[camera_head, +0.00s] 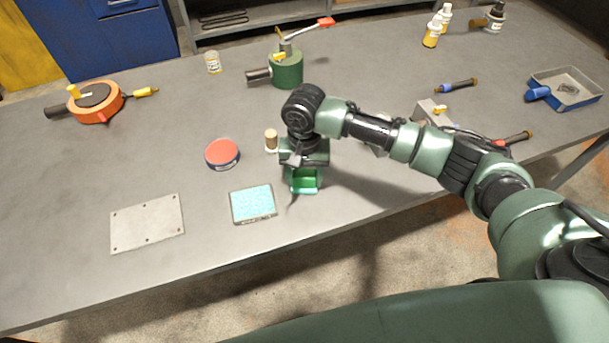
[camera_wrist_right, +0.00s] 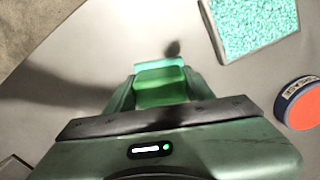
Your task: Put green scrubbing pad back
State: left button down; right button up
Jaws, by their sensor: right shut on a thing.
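The green scrubbing pad (camera_head: 304,181) is between the fingers of my right gripper (camera_head: 303,178), which is shut on it. It also shows in the right wrist view (camera_wrist_right: 161,86), with a bright green face and a paler teal edge. My right gripper points down at the table, near its front edge. I cannot tell whether the pad touches the table. A square, thin-rimmed piece with a speckled teal top (camera_head: 253,204) lies just left of the gripper; its corner shows in the wrist view (camera_wrist_right: 252,25). My left gripper is not in view.
A red-topped round tin (camera_head: 222,153) and a small cork-coloured bottle (camera_head: 271,140) stand close to the left of the gripper. A flat metal plate (camera_head: 147,224) lies further left. A green cylindrical device (camera_head: 287,69) stands behind. The table's front edge is close.

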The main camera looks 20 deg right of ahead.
aim_at(304, 173)
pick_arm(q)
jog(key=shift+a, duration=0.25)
pick_arm(e)
jog(key=shift+f, duration=0.15)
jog(key=o, duration=1.2)
pick_arm(q)
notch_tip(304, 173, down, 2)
jog(key=shift+b, duration=1)
pick_arm(e)
notch_tip(304, 173, up, 12)
jog(key=shift+r, duration=0.1)
